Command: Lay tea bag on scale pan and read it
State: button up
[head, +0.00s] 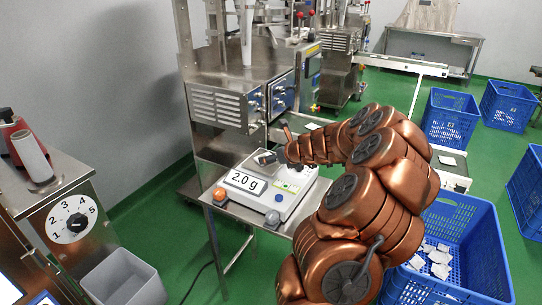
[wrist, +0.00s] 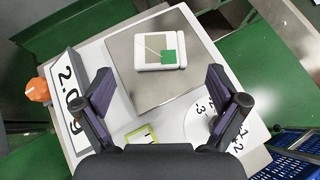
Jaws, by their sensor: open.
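The scale (wrist: 105,50) fills the middle of the wrist view and stands on a metal stand in the head view (head: 265,208). A white tea bag (wrist: 146,60) with a string and green tag lies flat on the square metal scale pan (wrist: 125,90). My gripper (wrist: 159,82) is open, its fingers apart above the near part of the pan, with nothing between them. The tea bag lies beyond the fingertips, apart from them. In the head view I cannot make out the tea bag clearly.
A blue crate (head: 483,250) with several tea bags stands at lower right; more blue crates (head: 450,118) stand behind. A steel packing machine (head: 225,95) is directly behind the scale. A machine with a dial (head: 73,219) and a grey bin (head: 125,280) are at left. Green floor lies between.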

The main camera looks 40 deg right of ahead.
jog(key=v, duration=0.7)
jog(key=shift+s+r+p, duration=0.25)
jog(key=shift+p, duration=0.1)
jog(key=w+a+r+n+g+y, duration=0.1)
jog(key=w+a+n+y, duration=0.15)
jog(key=a+n, duration=0.75)
jog(key=w+a+r+n+g+y, duration=0.15)
jog(key=a+n+y, duration=0.25)
jog(key=a, duration=1.2)
jog(key=s+a+n+g+y, duration=0.1)
jog(key=s+a+n, duration=0.2)
jog(key=a, duration=0.2)
jog(key=s+a+n+g, duration=0.2)
jog(key=s+a+n, duration=0.1)
jog(key=a, duration=0.3)
jog(key=s+a+f+n+g+h, duration=0.1)
jog(key=s+a+f+n+g, duration=0.1)
jog(key=s+a+n, duration=0.3)
jog(key=s+a+f+n+g, duration=0.1)
jog(key=s+a+n+g, duration=0.2)
jog(key=s+n, duration=0.35)
jog(key=s+d+n+g+h, duration=0.1)
jog(key=s+d+n+h, duration=0.1)
jog(key=s, duration=0.6)
jog(key=s+d+f+n+g+h, duration=0.1)
jog(key=s+n, duration=0.3)
jog(key=s, duration=0.4)
jog(key=shift+d+n+g+h, duration=0.35)
jog(key=shift+g+h, duration=0.3)
